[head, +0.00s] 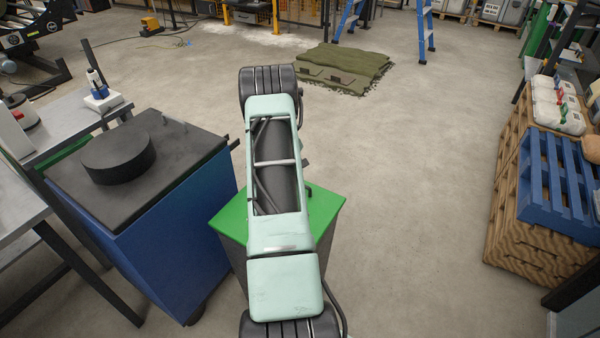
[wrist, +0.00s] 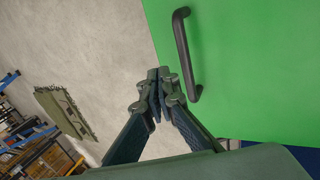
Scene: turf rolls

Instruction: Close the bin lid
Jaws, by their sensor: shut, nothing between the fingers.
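The bin (head: 325,245) stands in front of me, with a dark body and a bright green lid (head: 234,217). In the head view the lid appears to lie about flat over the body, but my arm covers its middle, so I cannot tell whether it is fully down. In the wrist view the green lid (wrist: 255,70) fills the right side and carries a dark bar handle (wrist: 184,52). My gripper (wrist: 160,76) is shut and empty, its fingertips just left of the handle near the lid's edge. The head view does not show my gripper.
A blue cabinet (head: 176,245) with a black top and round black disc (head: 117,156) stands close left of the bin. A folded green tarp (head: 345,66) lies farther back. Floor between is clear.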

